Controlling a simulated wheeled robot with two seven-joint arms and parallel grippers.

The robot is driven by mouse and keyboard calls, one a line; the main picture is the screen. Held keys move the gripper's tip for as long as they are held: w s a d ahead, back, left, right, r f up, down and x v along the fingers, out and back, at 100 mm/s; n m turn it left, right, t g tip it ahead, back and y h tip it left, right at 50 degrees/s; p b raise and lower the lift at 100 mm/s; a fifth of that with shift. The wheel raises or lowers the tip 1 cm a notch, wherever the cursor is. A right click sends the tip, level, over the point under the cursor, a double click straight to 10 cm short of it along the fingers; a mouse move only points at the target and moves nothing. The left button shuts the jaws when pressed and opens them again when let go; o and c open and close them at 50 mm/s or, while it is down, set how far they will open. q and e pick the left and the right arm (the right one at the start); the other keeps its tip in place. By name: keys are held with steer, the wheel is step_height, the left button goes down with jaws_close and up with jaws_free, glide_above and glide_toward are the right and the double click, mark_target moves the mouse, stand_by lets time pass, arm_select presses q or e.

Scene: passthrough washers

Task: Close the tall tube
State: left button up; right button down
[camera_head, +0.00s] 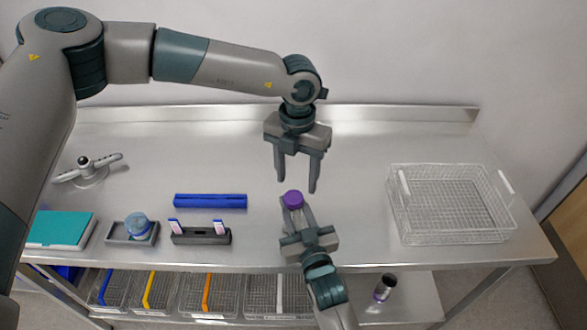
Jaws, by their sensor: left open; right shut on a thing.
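A gap shows between the fingers. A dark grey rack (201,237) on the left of the table holds two small white pieces with coloured marks, which are too small to tell.
A wire basket (450,237) stands at the right. A blue bar (210,201), a blue round item (138,226) in a grey tray, a teal box (60,229) and a three-armed grey device (88,170) lie left. A dark jar (385,288) stands on the lower shelf.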

mark_target(294, 196)
arm_select(q)
steer(key=n, duration=0.6)
steer(key=shift+r, duration=0.15)
steer(key=n, duration=0.6)
steer(key=shift+w+a+r, duration=0.15)
steer(key=n, duration=0.6)
steer(key=shift+w+a+r, duration=0.1)
steer(key=shift+r, duration=0.1)
steer(key=n, duration=0.5)
steer(key=shift+w+a+r, duration=0.1)
steer(key=shift+w, duration=0.05)
steer(key=shift+f, duration=4)
